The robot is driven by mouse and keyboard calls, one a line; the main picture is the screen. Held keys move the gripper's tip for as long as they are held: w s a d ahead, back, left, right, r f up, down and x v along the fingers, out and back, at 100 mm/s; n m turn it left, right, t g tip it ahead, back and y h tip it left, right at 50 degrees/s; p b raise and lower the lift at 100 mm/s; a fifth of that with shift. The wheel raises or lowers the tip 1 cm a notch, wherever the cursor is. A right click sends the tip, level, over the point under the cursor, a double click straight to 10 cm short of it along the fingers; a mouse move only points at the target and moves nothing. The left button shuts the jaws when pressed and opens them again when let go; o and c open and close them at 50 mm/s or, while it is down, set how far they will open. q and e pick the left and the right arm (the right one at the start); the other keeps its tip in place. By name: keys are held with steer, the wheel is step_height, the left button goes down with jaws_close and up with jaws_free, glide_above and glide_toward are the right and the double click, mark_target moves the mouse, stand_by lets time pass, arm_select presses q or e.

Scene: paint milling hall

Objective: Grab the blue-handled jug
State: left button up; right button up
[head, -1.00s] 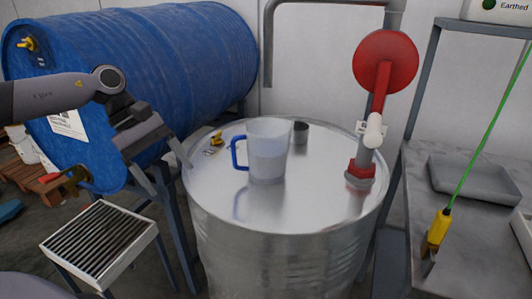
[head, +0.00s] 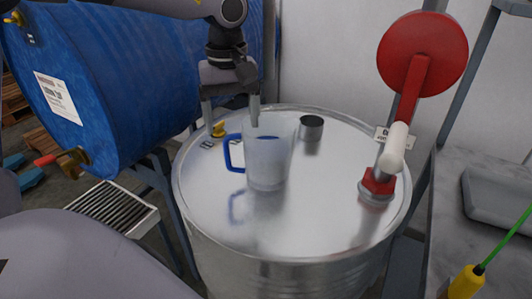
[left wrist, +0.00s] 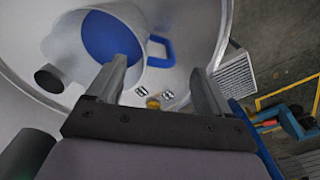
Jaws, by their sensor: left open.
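The jug (head: 268,165) is translucent white with a blue handle (head: 232,153) on its left side. It stands upright on the metal drum's lid (head: 310,215), with something blue showing inside. My left gripper (head: 231,122) is open and empty, pointing down above the handle side, behind and left of the jug in the head view. One fingertip overlaps the jug's rim there. In the left wrist view, the jug (left wrist: 85,62) lies upper left, with one finger over its mouth and the handle (left wrist: 163,47) beyond the fingertips, between them. I cannot tell whether they touch. My right gripper is not in view.
A small dark cup (head: 311,128) stands behind the jug, and a small yellow item (head: 218,129) lies behind left. A red pump-like fitting (head: 377,185) rises from the lid's right side. A blue drum (head: 110,90) is left. The lid's front is clear.

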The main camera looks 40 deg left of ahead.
mark_target(234, 135)
arm_select(q)
step_height(234, 135, down, 4)
steer(key=shift+w+f, duration=0.15)
steer(key=shift+f, duration=0.05)
jaws_close()
steer(key=shift+w+r, duration=0.1)
steer(key=shift+r, duration=0.1)
